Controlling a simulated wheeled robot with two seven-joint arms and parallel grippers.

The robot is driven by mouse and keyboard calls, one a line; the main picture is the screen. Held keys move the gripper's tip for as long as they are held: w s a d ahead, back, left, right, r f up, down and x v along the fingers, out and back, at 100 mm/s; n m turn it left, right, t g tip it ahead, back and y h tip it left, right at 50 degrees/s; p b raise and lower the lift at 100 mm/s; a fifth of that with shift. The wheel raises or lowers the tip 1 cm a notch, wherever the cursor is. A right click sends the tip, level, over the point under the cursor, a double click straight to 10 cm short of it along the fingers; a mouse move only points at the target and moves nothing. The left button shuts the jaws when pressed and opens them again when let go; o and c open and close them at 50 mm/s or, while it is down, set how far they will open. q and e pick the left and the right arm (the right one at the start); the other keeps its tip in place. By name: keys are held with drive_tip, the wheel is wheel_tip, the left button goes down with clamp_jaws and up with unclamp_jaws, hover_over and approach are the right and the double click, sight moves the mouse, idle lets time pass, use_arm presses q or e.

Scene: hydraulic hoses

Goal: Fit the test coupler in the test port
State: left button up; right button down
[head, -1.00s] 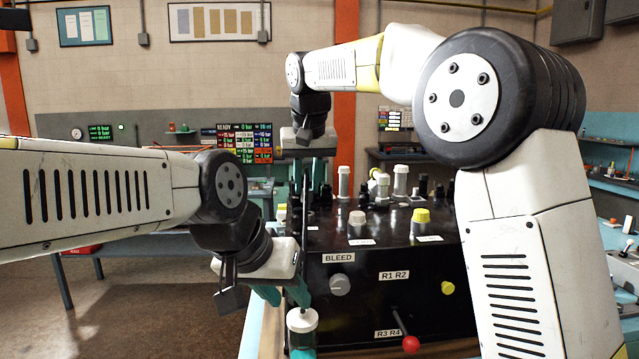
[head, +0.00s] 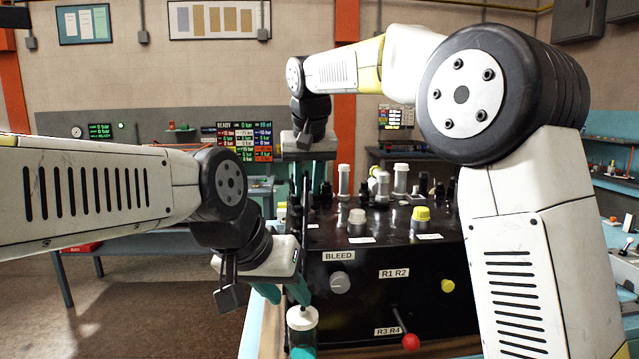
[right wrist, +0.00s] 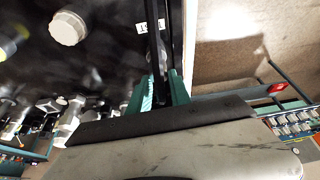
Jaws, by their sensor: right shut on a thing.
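My right gripper (head: 311,182) reaches down over the back left of the black hydraulic block (head: 400,290). In the right wrist view its two green fingers (right wrist: 163,88) close on a dark slender part (right wrist: 154,45), which looks like the test coupler; its lower end is not clear. The test port cannot be told apart among the dark fittings on the block's top.
A yellow-capped fitting (head: 421,214) and a white-capped fitting (head: 357,217) stand on the block. Upright pale cylinders (head: 400,179) stand farther back.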

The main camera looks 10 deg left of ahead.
drive_tip(key=shift+f, duration=0.7)
drive_tip(key=c, duration=1.1)
unclamp_jaws()
drive_tip(key=shift+r, duration=0.1)
drive_tip(key=v, duration=0.7)
drive_tip(key=shift+s+r, duration=0.1)
drive_tip(key=shift+r, duration=0.2)
